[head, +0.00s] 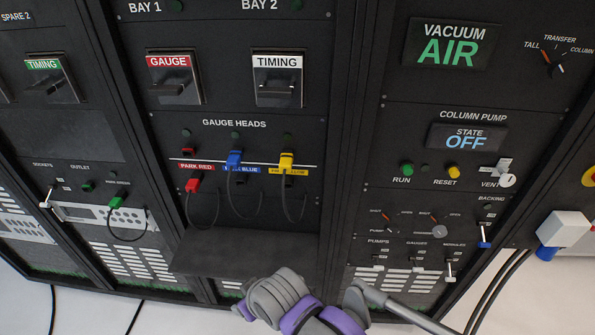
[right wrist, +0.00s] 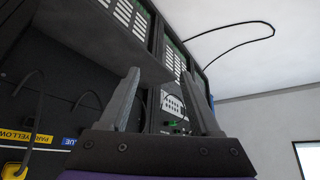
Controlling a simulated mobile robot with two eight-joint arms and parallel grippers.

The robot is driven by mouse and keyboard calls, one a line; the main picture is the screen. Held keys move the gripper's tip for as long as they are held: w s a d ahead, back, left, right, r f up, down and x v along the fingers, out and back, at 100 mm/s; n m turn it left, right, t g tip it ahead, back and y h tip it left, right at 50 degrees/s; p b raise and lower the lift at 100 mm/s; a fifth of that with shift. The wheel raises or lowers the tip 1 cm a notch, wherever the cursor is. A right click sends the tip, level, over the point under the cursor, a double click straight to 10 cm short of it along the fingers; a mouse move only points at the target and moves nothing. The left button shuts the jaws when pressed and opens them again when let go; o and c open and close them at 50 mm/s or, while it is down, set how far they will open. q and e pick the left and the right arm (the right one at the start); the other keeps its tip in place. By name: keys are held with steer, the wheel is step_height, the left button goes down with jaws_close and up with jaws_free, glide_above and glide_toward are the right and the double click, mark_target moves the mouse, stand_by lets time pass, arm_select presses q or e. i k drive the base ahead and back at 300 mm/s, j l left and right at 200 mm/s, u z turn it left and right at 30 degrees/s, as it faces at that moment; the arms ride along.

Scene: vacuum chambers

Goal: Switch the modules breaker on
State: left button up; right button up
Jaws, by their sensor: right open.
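The modules breaker (head: 449,271) is a small lever with a white end, under the MODULES label on the lower right panel in the head view. Its lever hangs downward. The pumps breaker (head: 380,264) and gauges breaker (head: 415,268) sit to its left and look shorter; their positions are hard to read. My right gripper (right wrist: 162,75) is open and empty in the right wrist view, its two grey fingers apart. That view does not show the breaker. A purple and grey arm part of mine shows at the bottom of the head view, left of the breaker. My left gripper is not seen.
A dark shelf (head: 245,255) juts out below the gauge heads, left of the breakers. Red, blue and yellow plugs with hanging cables are above the shelf. Black cables run at lower right.

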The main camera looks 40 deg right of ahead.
mark_target(450, 271)
steer(key=z, duration=3.1)
steer(key=i+l+z, duration=0.3)
steer(key=i+l, duration=0.15)
